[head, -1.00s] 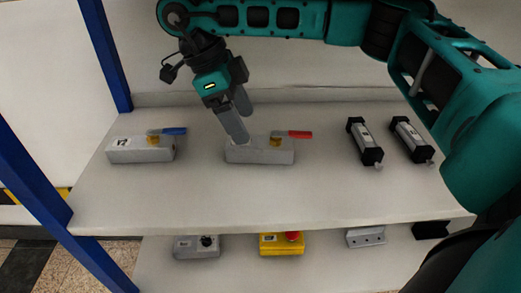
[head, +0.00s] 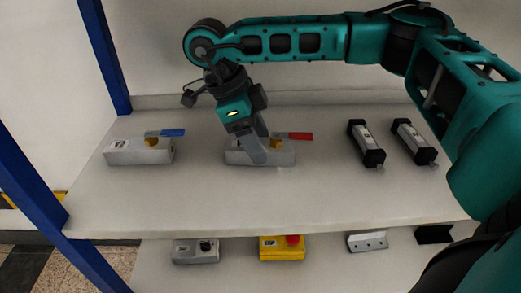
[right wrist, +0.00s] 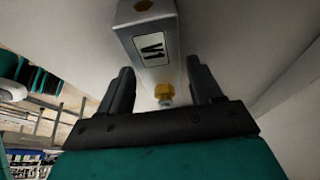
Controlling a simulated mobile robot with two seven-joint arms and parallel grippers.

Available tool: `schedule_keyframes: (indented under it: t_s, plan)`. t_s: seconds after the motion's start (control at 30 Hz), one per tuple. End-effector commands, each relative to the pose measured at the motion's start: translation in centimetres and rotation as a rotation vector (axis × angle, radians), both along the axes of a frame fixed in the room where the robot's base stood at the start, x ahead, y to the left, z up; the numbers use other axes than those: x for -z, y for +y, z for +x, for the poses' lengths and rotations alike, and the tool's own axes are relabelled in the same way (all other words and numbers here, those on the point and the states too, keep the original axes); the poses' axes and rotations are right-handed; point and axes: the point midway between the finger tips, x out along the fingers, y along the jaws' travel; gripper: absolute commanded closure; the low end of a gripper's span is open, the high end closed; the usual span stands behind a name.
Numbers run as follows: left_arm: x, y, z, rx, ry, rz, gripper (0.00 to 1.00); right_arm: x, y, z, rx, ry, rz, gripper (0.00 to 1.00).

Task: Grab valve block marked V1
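The valve block marked V1 (head: 284,157) is a grey block with a brass fitting and a red lever, lying on the upper shelf. In the right wrist view the fingers (right wrist: 162,85) are spread on either side of the block's line, with gaps visible. I cannot tell whether a finger touches it. My left gripper is in neither view.
A similar block with a blue lever (head: 140,152) stands to the left; two black-and-grey cylinders (head: 366,143) (head: 414,142) lie to the right. The lower shelf holds a grey switch box (head: 195,252), a yellow box with a red button (head: 282,248) and a bracket (head: 367,241). A blue post (head: 105,55) stands left.

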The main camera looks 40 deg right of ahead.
Motion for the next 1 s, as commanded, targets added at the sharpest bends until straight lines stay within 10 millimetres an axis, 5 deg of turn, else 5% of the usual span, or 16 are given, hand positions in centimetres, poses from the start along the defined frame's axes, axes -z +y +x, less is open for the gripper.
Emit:
schedule_keyframes:
  t_s: [0.6,1.0]
  plan:
    - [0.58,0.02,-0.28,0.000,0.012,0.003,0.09,-0.03,0.03,0.01,0.000,0.000,0.000,0.95]
    - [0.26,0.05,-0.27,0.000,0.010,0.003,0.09,-0.82,0.05,0.06,0.000,-0.002,0.001,0.96]
